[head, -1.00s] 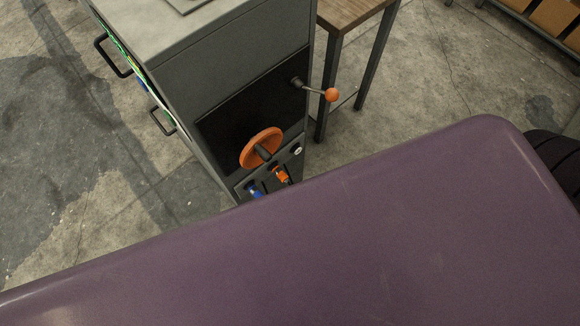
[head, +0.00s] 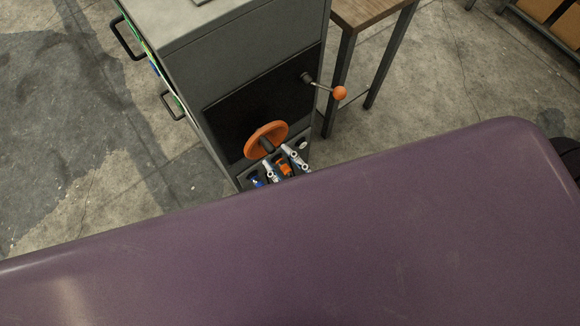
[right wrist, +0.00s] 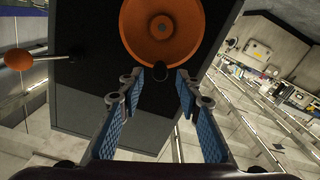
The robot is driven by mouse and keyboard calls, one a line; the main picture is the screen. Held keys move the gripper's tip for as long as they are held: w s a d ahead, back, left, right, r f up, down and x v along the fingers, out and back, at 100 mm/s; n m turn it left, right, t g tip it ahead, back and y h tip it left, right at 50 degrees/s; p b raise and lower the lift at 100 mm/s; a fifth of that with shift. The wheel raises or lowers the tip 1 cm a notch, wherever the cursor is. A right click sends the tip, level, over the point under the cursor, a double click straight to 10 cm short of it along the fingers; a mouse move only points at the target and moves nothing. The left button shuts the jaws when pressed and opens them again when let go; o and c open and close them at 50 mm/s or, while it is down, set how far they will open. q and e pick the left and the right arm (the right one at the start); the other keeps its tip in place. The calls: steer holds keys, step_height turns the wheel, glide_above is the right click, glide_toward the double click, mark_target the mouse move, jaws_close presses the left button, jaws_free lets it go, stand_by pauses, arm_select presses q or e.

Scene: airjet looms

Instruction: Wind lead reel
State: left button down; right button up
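My left gripper is not in view.
A lever with an orange ball (head: 339,92) sticks out from the cabinet's right side. A wooden-topped table (head: 352,13) stands beside it. The cabinet's left side has black handles (head: 127,38). The concrete floor left of it is clear.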

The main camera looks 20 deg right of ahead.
mark_target(273, 152)
steer(key=x, duration=0.3)
steer(key=shift+w+b, duration=0.15)
steer(key=shift+b, duration=0.2)
steer(key=shift+a+p, duration=0.1)
steer(key=shift+p, duration=0.2)
jaws_close()
